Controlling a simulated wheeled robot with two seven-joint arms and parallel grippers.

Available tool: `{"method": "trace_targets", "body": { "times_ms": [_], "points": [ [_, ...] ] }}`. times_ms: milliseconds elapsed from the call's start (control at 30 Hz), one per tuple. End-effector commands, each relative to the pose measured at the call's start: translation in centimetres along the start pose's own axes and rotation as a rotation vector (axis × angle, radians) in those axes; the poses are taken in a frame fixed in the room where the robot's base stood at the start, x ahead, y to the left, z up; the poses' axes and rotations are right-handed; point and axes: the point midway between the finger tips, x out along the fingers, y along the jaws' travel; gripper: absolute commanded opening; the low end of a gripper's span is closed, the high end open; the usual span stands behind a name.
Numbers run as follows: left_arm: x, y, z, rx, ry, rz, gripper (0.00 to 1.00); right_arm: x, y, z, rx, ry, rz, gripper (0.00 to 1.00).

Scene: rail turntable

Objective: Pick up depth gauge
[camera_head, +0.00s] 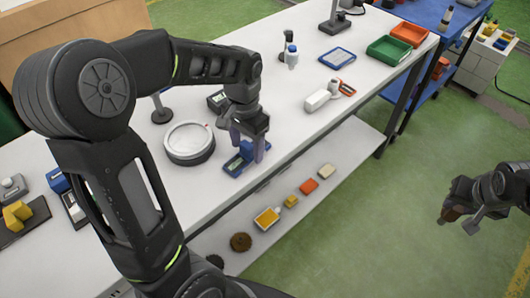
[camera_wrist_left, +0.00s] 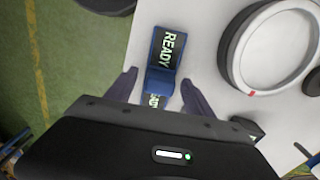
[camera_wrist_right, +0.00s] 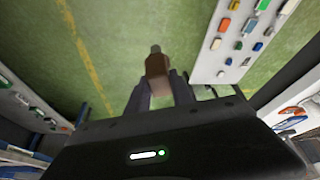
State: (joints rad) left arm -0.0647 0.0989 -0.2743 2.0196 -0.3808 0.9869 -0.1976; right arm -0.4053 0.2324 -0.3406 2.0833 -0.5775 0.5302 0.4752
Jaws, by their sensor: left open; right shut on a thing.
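A blue device (camera_head: 234,164) lies near the front edge of the white table; it looks like the depth gauge, but I cannot be sure. In the left wrist view the blue device (camera_wrist_left: 172,48) shows a dark panel reading READY. My left gripper (camera_head: 248,148) is open at the device. In the left wrist view its fingertips (camera_wrist_left: 158,84) sit either side of the device's narrower near part, with visible gaps. My right gripper (camera_head: 458,218) is out over the floor, shut on a brown object with a grey tip (camera_wrist_right: 157,66).
A round white-topped dial or turntable (camera_head: 189,140) stands left of the blue device. A small dark device (camera_head: 216,100) lies behind it. Orange (camera_head: 409,34) and green (camera_head: 389,50) trays stand at the far right. A lower shelf (camera_head: 335,152) holds several small parts.

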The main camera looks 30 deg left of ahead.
Motion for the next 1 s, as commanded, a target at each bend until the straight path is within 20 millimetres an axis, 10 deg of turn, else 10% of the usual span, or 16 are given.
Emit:
{"method": "trace_targets", "body": {
  "times_ms": [1000],
  "points": [
    [-0.03, 0.01, -0.01, 0.0, 0.0, 0.0, 0.0, -0.03, -0.01, -0.05, 0.0, 0.001, 0.0, 0.0]
  ]
}}
